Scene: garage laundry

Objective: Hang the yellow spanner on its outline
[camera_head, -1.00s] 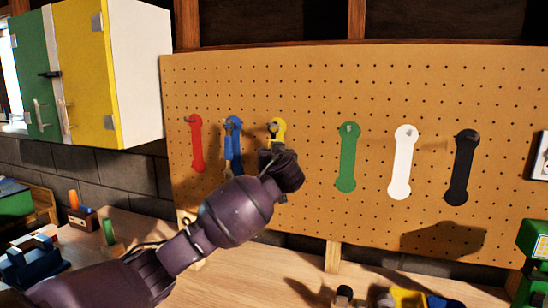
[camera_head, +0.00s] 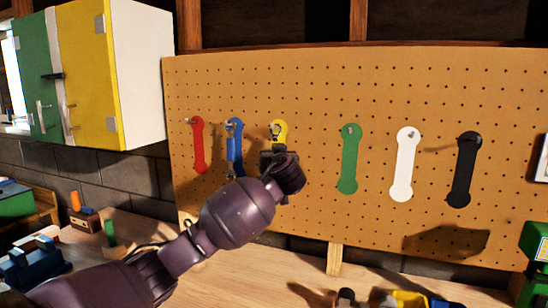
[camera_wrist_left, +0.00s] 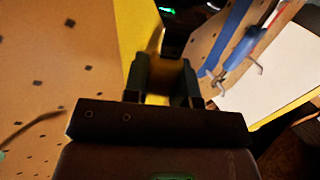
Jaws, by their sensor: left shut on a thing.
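The pegboard (camera_head: 310,90) carries a row of painted tool outlines. My left gripper (camera_head: 279,160) is at the lower part of the yellow outline (camera_head: 279,124) and covers most of it. In the left wrist view my left gripper (camera_wrist_left: 160,85) is shut on the yellow spanner (camera_wrist_left: 156,99), a narrow yellow strip between its fingers. In the head view a ring-like end shows at the top of the yellow outline, close to its peg; I cannot tell whether it is around the peg. My right gripper is not in view.
A blue spanner (camera_head: 235,155) hangs on the blue outline just left. Red (camera_head: 198,145), green (camera_head: 349,165), white (camera_head: 404,170) and black (camera_head: 465,175) outlines are bare. A cabinet (camera_head: 140,75) stands out at upper left. Several objects lie on the bench (camera_head: 225,275) below.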

